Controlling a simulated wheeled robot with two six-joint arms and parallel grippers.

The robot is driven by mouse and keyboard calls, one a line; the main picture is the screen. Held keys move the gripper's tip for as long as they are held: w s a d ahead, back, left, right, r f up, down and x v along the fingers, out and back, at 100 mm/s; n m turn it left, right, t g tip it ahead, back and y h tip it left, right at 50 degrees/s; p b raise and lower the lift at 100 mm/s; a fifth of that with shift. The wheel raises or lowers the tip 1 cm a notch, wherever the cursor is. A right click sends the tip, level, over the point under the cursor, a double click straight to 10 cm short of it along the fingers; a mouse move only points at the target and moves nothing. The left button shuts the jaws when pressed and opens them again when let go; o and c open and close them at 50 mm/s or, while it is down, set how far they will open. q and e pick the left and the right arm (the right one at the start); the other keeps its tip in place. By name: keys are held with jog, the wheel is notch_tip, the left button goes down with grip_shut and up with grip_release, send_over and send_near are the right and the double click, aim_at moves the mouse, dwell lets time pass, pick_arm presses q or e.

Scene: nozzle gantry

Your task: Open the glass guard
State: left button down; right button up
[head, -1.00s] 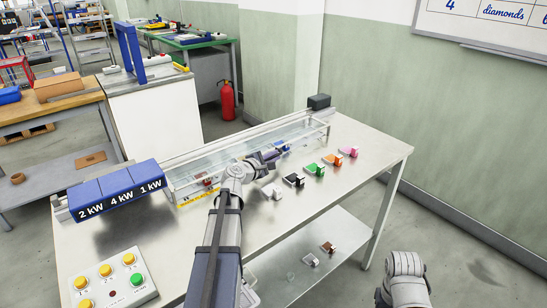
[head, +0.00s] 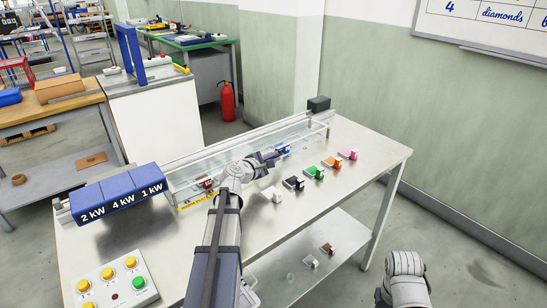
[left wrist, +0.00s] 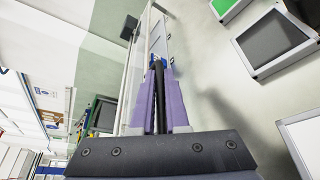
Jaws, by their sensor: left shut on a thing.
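The glass guard (head: 225,158) is a long clear panel in a pale frame, running along the gantry at the back of the steel table. My left gripper (head: 268,158) reaches it at about the middle of its front side. In the left wrist view, the purple fingers of my left gripper (left wrist: 160,105) are shut on a dark bar, the handle (left wrist: 158,85), beside the guard's pale edge. In the head view my gripper hides most of the handle. The guard's exact tilt is hard to tell. My right gripper is out of view.
Several coloured clamp-like blocks, among them a green one (head: 315,173), stand in a row in front of the guard. Blue power boxes (head: 118,190) stand at the left end. A button panel (head: 115,283) lies at the front left. A black box (head: 319,103) is at the far right end.

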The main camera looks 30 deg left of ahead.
aim_at(263, 150)
pick_arm(q)
jog(key=w+a+r+n+g+h+p, duration=0.1)
jog(key=w+a+r+n+h+p, duration=0.1)
jog(key=a+r+n+p, duration=0.3)
jog(key=w+a+r+n+g+h+p, duration=0.2)
jog(key=w+a+r+n+h+p, duration=0.1)
jog(key=a+r+p, duration=0.4)
jog(key=shift+a+r+n+g+h+p, duration=0.25)
jog(key=shift+r+n+h+p, duration=0.25)
jog(key=shift+r+n+p, duration=1.05)
jog(key=shift+f+m+p, duration=0.45)
jog(key=shift+m+p, duration=0.05)
jog(key=shift+m, duration=0.05)
jog(key=c, duration=0.9)
grip_release()
